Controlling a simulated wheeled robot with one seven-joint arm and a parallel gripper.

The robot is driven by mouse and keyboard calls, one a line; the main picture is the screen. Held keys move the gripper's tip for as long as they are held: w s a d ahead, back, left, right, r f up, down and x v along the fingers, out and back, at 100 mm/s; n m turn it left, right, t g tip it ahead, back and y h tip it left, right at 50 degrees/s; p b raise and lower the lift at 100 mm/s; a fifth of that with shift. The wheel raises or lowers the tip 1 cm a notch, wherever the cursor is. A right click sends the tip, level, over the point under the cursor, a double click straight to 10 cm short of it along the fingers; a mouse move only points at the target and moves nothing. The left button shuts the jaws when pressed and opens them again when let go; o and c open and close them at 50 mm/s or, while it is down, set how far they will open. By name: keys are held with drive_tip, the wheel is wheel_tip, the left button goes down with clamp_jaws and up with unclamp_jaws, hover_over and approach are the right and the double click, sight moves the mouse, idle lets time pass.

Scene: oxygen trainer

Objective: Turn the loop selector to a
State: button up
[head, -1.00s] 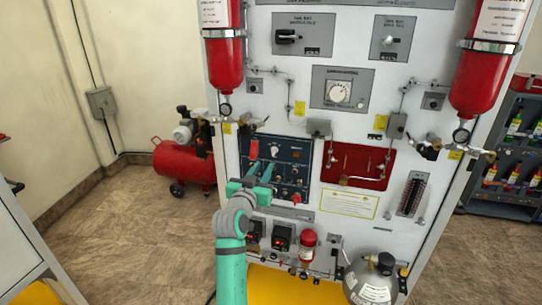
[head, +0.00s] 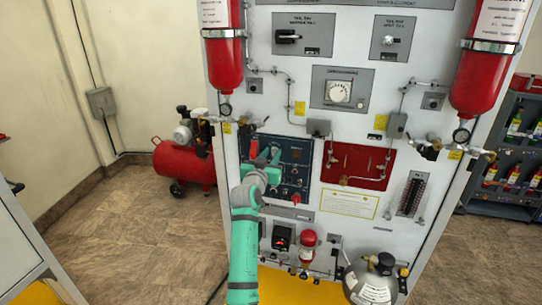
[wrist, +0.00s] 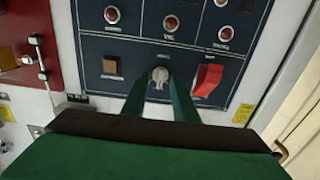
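The likely loop selector is a small pale knob (wrist: 160,75) on the dark blue panel (head: 296,158), between a red switch (wrist: 208,80) and a brown square (wrist: 110,66). Its label and letters are too small to read. My gripper (wrist: 157,88) is open, with one green finger on each side of the knob in the wrist view. I cannot tell whether the fingertips touch it. In the head view my gripper (head: 263,156) is in front of the panel's left part, over the knob's area.
Several red indicators (wrist: 170,23) sit on the panel near the knob. A red panel (head: 354,165) is to the right in the head view. A grey cylinder (head: 370,280) stands low at the right, and a red compressor (head: 184,160) is on the floor to the left.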

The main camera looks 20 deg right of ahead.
clamp_jaws()
drive_tip(key=shift+n, duration=0.3)
drive_tip(key=shift+w+a+f+n, duration=0.1)
drive_tip(key=shift+a+n, duration=0.05)
drive_tip(key=shift+n, duration=3.95)
unclamp_jaws()
